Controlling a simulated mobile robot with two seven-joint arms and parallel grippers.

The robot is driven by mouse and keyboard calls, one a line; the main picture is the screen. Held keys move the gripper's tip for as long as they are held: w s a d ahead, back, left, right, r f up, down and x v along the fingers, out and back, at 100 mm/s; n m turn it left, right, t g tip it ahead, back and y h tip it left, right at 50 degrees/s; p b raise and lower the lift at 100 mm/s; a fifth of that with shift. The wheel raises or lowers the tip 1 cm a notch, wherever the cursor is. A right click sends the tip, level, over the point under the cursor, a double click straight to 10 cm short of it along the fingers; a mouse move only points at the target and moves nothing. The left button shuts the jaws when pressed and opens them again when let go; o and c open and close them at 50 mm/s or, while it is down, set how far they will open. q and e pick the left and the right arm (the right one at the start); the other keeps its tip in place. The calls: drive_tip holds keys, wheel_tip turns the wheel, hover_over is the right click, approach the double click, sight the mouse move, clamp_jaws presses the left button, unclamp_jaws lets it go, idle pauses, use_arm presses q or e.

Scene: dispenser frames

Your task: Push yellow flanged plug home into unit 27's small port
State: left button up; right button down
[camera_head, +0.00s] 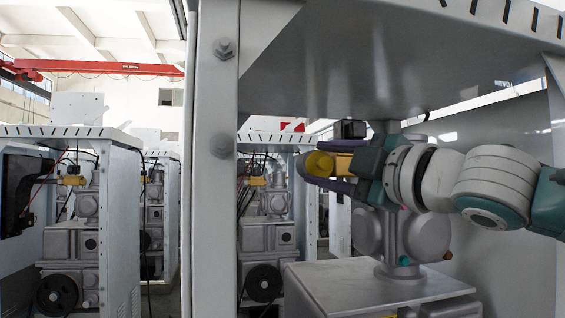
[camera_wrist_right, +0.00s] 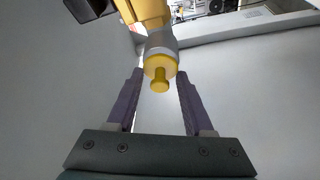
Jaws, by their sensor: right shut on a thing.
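The yellow flanged plug (camera_wrist_right: 159,70) shows in the wrist view as a round flange with a small knob facing the camera. It lines up with a grey collar (camera_wrist_right: 160,40) on a yellow body (camera_wrist_right: 148,12); I cannot tell how deep it sits. The port opening is hidden. My left gripper is not in view.
A grey frame post (camera_head: 212,160) with bolts stands left of the gripper, and a grey top panel (camera_head: 390,60) hangs above it. A grey machine housing (camera_head: 350,290) is below. Similar units with yellow blocks (camera_head: 72,180) stand behind to the left.

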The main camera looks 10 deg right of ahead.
drive_tip(key=shift+w, duration=0.35)
drive_tip(key=c, duration=0.6)
unclamp_jaws()
drive_tip(key=o, duration=0.4)
drive_tip(key=shift+w+r, duration=0.1)
drive_tip(key=shift+w, duration=0.1)
drive_tip(key=shift+o, duration=1)
drive_tip(key=shift+s, duration=0.1)
